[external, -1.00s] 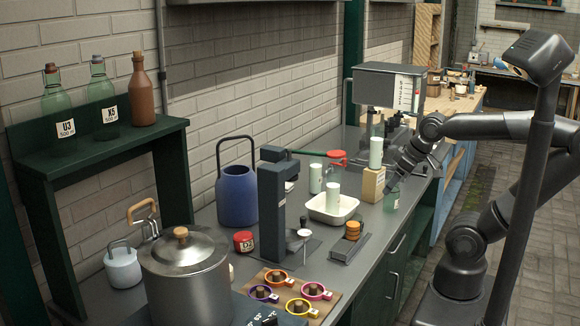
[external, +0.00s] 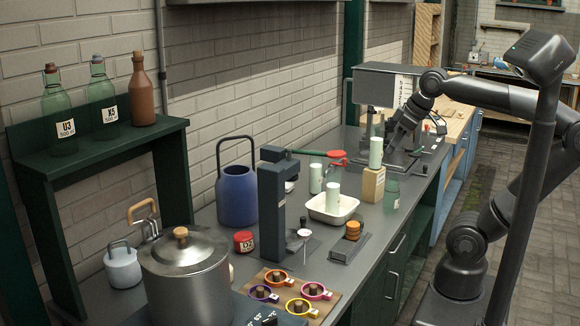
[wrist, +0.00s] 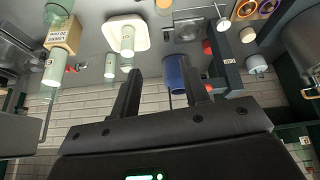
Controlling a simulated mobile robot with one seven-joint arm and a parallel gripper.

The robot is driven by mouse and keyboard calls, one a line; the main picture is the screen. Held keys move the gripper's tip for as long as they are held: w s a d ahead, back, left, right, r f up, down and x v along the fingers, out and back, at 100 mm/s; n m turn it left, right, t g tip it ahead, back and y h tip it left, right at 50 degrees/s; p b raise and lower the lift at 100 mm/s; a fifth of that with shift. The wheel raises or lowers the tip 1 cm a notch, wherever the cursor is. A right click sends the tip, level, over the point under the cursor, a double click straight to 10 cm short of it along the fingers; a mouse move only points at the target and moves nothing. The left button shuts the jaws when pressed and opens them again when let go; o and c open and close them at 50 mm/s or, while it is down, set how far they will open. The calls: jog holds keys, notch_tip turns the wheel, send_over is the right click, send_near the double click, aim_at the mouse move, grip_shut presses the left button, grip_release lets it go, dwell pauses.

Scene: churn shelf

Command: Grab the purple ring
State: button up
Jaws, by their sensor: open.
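The purple ring (external: 263,293) lies around a brown peg on a wooden board (external: 257,277) on the counter, in the front of the external view. An orange ring (external: 276,277), a pink ring (external: 317,291) and a yellow ring (external: 300,308) sit on the same board. My gripper (wrist: 162,72) is open and empty, its two dark fingers apart in the wrist view. In the external view my gripper is at the far end of the counter, well away from the rings. In the wrist view some rings show only partly at the top right edge.
Between my gripper and the board stand a wooden block with a pale cylinder (external: 376,152), a white tray (external: 345,210), a dark upright stand (external: 272,205) and a blue jug (external: 237,195). A large steel pot (external: 186,270) stands left of the board. A green jar (external: 391,194) is near the counter edge.

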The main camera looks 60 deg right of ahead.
jog(key=w+a+r+n+g, duration=0.2)
jog(key=w+a+r+n, duration=0.1)
jog(key=w+a+n, duration=0.6)
jog(key=n+g, duration=0.4)
jog(key=n, duration=2.2)
send_over(274, 297)
notch_tip(274, 297, down, 4)
jog(key=f, duration=2.5)
jog(key=shift+d+f, duration=0.15)
jog(key=shift+d, duration=0.15)
jog(key=shift+w+a+f, duration=0.1)
jog(key=shift+a+f, duration=0.05)
jog(key=shift+f, duration=1.3)
jog(key=shift+a+f, duration=0.1)
jog(key=shift+f, duration=1.35)
jog(key=shift+c, duration=0.4)
grip_shut()
